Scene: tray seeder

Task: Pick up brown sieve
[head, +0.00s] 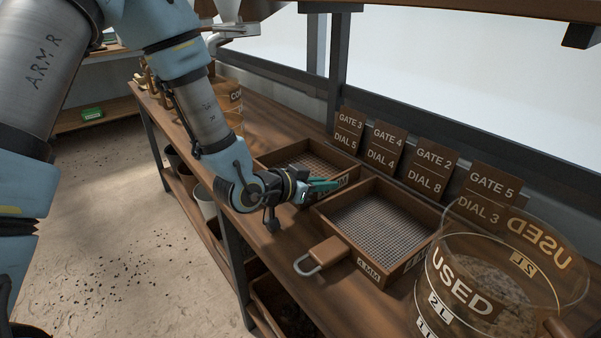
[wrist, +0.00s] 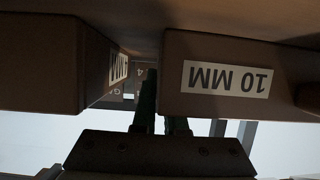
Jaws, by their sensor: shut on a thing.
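Two brown wooden sieves with grey mesh sit side by side on the bench. The farther brown sieve (head: 318,165) carries a 10 MM label in the wrist view (wrist: 215,92). The nearer sieve (head: 385,222) is labelled 4 MM and has a handle with a metal loop at its front; its corner shows at the left in the wrist view (wrist: 45,62). My gripper (head: 325,185), with green fingers, is shut on the 10 MM sieve's side wall beside the 4 MM sieve. In the wrist view one finger (wrist: 162,105) is partly hidden by that sieve.
A clear container marked USED (head: 460,290) with grainy contents stands at the front right. Several brown signs with gate and dial numbers (head: 433,170) stand along the back. Pots (head: 203,203) sit on the shelf below. The sieves stand very close together.

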